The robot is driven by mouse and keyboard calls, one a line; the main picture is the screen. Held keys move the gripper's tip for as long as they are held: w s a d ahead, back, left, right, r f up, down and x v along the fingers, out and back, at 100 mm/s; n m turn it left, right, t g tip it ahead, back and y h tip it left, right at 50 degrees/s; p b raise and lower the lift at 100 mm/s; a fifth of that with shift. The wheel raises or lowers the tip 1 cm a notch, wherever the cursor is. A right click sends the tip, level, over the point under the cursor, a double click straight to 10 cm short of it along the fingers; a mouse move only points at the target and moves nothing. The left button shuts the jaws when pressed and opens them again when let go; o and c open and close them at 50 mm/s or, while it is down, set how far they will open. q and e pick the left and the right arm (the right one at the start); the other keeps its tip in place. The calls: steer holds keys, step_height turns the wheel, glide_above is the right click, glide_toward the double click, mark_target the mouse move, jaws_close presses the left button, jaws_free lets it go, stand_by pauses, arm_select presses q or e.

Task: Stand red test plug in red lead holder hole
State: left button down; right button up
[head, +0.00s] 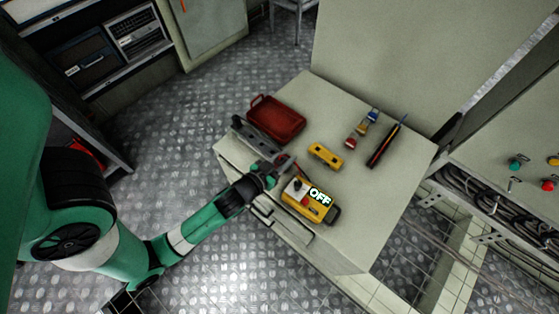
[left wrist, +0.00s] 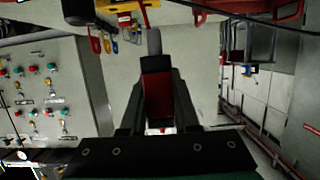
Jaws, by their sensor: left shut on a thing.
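My left gripper (head: 280,163) is over the near left part of the cabinet top, between the grey-black bar (head: 258,139) and the yellow tester (head: 310,199) marked OFF. In the left wrist view its fingers (left wrist: 156,75) are shut around a red body with a grey rounded end, which I take to be the red test plug (left wrist: 157,88). In the head view the plug is too small to make out clearly. The grey-black bar may be the lead holder, but I cannot make out a red hole in it. My right gripper is not in view.
A small yellow device (head: 325,156), several coloured padlock-like items (head: 362,122) and a dark red-and-black tool (head: 387,146) lie on the cabinet top (head: 375,205). Its right front area is clear.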

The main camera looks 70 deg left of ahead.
arm_select(q)
steer(key=shift+w+a, duration=0.15)
steer(key=shift+w, duration=0.05)
steer(key=shift+w, duration=0.1)
steer(key=w+a, duration=0.3)
steer(key=w, duration=0.3)
stand_by(0.4)
steer(key=shift+a, duration=0.1)
steer(key=w+a+b, duration=0.2)
steer(key=w+a, duration=0.1)
steer(key=w, duration=0.3)
steer(key=shift+w+b, duration=0.15)
steer(key=shift+b, duration=0.15)
steer(key=shift+a, duration=0.1)
